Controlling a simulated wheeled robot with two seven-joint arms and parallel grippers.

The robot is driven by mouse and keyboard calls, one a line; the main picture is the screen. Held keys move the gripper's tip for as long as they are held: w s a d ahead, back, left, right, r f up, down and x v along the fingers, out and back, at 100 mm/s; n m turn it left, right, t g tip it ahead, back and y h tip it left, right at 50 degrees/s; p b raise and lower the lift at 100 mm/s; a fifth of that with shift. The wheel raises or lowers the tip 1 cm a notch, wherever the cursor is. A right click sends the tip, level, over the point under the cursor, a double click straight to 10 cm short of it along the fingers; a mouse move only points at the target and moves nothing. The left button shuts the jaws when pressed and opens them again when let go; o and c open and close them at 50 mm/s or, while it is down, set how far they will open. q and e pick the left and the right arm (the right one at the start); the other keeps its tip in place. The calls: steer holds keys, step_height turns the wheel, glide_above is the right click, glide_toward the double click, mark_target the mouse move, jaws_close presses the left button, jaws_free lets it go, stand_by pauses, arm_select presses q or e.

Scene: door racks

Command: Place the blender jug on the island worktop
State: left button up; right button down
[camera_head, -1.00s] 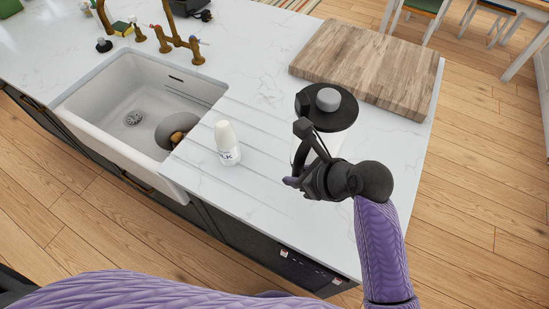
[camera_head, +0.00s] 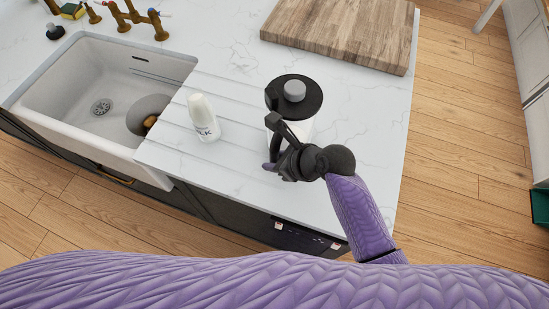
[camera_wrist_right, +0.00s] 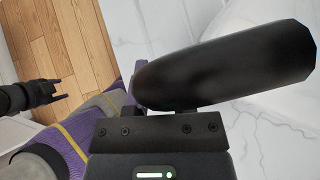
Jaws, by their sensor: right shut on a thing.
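The blender jug (camera_head: 304,128) has a black lid with a grey knob and a pale body. It is upright over the island worktop (camera_head: 240,70), right of the milk bottle; I cannot tell whether its base touches the surface. My right gripper (camera_head: 276,146) is shut on the jug's black handle, on the near side. The handle (camera_wrist_right: 225,65) fills much of the right wrist view and hides the fingertips. My left gripper (camera_wrist_right: 58,91) shows small at the left of the wrist view, empty, its fingers apart.
A white milk bottle (camera_head: 203,118) stands between the jug and the sink (camera_head: 75,75). A wooden board (camera_head: 340,32) lies behind the jug. The worktop's right edge is close to the jug, with bare marble between. Brass taps (camera_head: 135,18) stand behind the sink.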

steer(key=shift+c, duration=2.3)
jaws_free()
steer(key=p+v, duration=0.4)
steer(key=v, duration=0.8)
steer(key=shift+r, duration=0.1)
